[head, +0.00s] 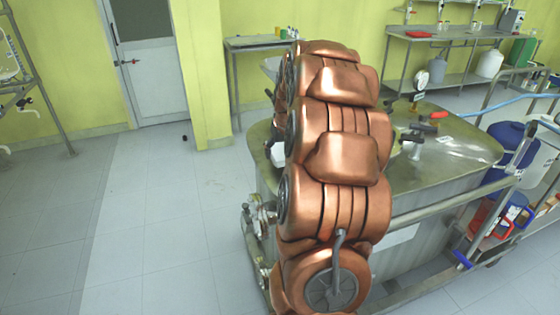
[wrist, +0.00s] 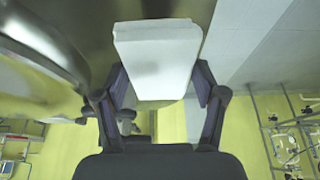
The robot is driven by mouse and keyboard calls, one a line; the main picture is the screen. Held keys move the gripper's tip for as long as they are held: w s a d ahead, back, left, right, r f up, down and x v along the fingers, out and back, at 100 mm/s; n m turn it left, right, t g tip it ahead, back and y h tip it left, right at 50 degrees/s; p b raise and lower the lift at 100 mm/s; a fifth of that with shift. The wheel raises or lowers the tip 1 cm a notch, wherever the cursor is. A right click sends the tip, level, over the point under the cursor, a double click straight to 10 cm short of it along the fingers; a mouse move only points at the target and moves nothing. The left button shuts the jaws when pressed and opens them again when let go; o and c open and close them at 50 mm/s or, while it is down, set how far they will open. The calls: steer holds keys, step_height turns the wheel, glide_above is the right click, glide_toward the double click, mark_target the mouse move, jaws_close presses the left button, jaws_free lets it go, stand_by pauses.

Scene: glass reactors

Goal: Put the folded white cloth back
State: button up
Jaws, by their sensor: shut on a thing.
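The folded white cloth (wrist: 157,52) shows in the wrist view as a pale block between the two dark fingers. My gripper (wrist: 158,82) is shut on it, with one finger against each side. The cloth is beside the edge of a shiny metal surface, and pale floor tiles show on its other side. In the head view my copper arm covers the middle of the picture and hides most of the gripper. I cannot make out the cloth clearly there.
A steel vessel with a flat lid (head: 455,150) stands behind and right of my arm, with valves and a red-handled fitting (head: 438,115) on top. A rail runs along its front. A steel side table (head: 255,42) stands by the back wall.

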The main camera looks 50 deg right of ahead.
steer(key=shift+f, duration=2.05)
steer(key=o, duration=1.1)
steer(key=shift+f, duration=0.1)
steer(key=v, duration=1.1)
steer(key=shift+b, duration=0.35)
steer(key=shift+s+a+r, duration=0.1)
steer(key=shift+s+r, duration=0.15)
steer(key=shift+r, duration=0.3)
